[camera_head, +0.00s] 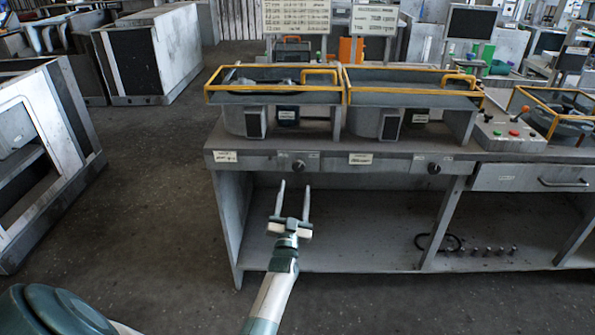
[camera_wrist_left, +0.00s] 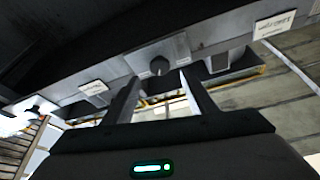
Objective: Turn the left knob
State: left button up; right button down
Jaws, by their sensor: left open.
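The left knob (camera_head: 298,166) is a small dark round knob on the front panel of the grey workbench (camera_head: 330,157). In the left wrist view the knob (camera_wrist_left: 159,66) sits on a light plate, beyond and roughly between the two fingertips. My left gripper (camera_head: 294,185) is open and empty, its fingers pointing at the bench front just below the knob in the head view. The gripper (camera_wrist_left: 160,78) appears apart from the knob; the exact gap is hard to tell. A second dark knob (camera_head: 434,168) is farther right. My right gripper is not in view.
Two yellow-railed housings (camera_head: 275,97) stand on the bench top. A drawer (camera_head: 530,178) and a button box (camera_head: 505,132) are at the right. The lower shelf (camera_head: 350,235) holds a black ring (camera_head: 440,243) and small parts. The floor (camera_head: 150,200) at left is clear.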

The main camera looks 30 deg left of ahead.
aim_at(298, 168)
pick_arm(q)
jog(key=x, duration=0.6)
jog(key=shift+w+a+r, duration=0.1)
jog(key=shift+w+a, duration=0.05)
jog(key=shift+w, duration=0.15)
jog(key=shift+w+a+r, duration=0.2)
jog(key=shift+w+a, duration=0.05)
jog(key=shift+w, duration=0.25)
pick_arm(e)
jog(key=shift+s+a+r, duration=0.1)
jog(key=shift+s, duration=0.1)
